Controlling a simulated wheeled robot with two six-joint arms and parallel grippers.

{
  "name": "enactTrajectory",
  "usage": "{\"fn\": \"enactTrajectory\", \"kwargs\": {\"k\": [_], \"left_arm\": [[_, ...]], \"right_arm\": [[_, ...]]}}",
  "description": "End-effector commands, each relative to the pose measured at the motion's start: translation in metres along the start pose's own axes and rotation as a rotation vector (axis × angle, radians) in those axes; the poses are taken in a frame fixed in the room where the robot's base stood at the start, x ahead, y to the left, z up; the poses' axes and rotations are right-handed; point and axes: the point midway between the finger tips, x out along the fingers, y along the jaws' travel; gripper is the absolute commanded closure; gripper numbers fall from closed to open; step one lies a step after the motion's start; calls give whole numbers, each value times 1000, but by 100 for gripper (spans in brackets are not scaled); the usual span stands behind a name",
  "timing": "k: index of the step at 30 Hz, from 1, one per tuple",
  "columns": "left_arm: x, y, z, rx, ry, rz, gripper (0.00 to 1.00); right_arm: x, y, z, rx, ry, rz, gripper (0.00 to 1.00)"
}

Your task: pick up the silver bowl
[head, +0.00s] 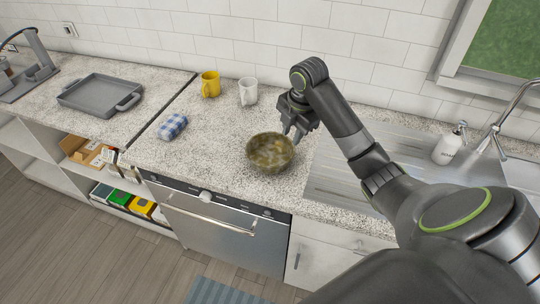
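A round bowl (270,153) with a shiny, mottled brownish-gold surface stands upright on the speckled counter, near its front edge. It is the only bowl in view; its colour looks more brassy than silver. My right gripper (293,132) points down at the bowl's back right rim. Its fingers look a little apart, and I cannot tell whether they touch the rim. My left gripper is not in view.
A yellow mug (210,85), a white mug (248,92) and a blue checked cloth (172,126) are on the counter. A grey tray (76,93) lies far left. A soap bottle (449,146) and tap (497,125) are right. Counter left of the bowl is clear.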

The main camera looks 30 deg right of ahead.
Motion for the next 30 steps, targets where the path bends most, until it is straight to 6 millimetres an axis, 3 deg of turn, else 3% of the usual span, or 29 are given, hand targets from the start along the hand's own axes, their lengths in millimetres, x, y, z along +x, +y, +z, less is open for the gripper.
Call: {"fn": "enactTrajectory", "kwargs": {"k": [4, 11, 22, 30], "left_arm": [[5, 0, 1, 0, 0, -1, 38], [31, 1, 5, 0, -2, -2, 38], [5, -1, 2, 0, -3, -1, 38], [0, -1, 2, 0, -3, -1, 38]], "right_arm": [[-7, 7, 4, -53, 4, -2, 71], [19, 6, 3, -55, 5, -2, 71], [89, 6, 2, -53, 8, -6, 71], [112, 6, 2, -53, 6, -3, 71]]}}
